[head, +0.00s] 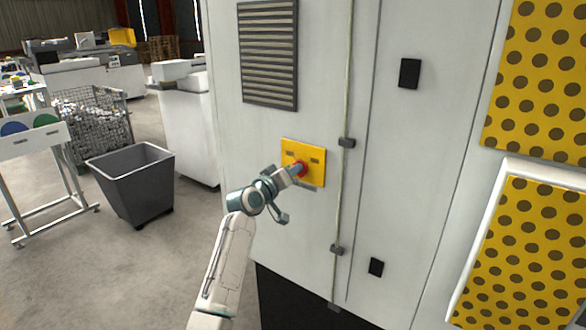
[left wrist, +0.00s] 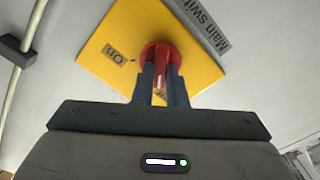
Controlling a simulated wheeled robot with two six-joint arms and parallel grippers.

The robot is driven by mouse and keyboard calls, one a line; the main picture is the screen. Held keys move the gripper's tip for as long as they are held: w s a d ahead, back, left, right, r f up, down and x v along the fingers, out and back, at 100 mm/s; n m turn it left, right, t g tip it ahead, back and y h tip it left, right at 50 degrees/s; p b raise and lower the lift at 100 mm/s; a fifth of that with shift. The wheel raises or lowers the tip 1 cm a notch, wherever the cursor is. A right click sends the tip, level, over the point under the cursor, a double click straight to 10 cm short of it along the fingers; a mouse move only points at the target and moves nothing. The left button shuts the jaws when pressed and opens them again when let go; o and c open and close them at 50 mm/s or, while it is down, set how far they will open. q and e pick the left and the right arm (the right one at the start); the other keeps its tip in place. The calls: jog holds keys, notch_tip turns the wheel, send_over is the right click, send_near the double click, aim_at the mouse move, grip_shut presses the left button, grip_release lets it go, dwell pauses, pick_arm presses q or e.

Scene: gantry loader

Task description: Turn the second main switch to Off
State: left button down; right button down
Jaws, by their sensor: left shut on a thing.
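The main switch is a red rotary knob (head: 303,167) on a yellow plate (head: 291,146) on the white cabinet front. In the left wrist view the red knob (left wrist: 160,53) stands in the middle of the yellow plate (left wrist: 113,28). My left gripper (head: 296,171) is shut on the knob's handle, with one finger on each side of it (left wrist: 163,82). An "On" label (left wrist: 115,53) lies left of the knob there. A grey label (left wrist: 205,27) reads "Main swit" before it is cut off, so I cannot read a number. My right gripper is not in view.
The cabinet has a louvred vent (head: 268,55) above the switch and a vertical rod (head: 346,110) right of it. Yellow dotted panels (head: 535,85) stand at the right. A grey bin (head: 132,185) stands on the floor at left.

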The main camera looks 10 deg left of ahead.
pick_arm(q)
jog(key=shift+n, duration=0.7)
jog(key=c, duration=1.5)
grip_release()
jog(key=shift+a, duration=0.1)
jog(key=shift+o, duration=0.2)
jog(key=b+v, duration=0.3)
jog(key=v, duration=0.8)
jog(key=shift+w, duration=0.1)
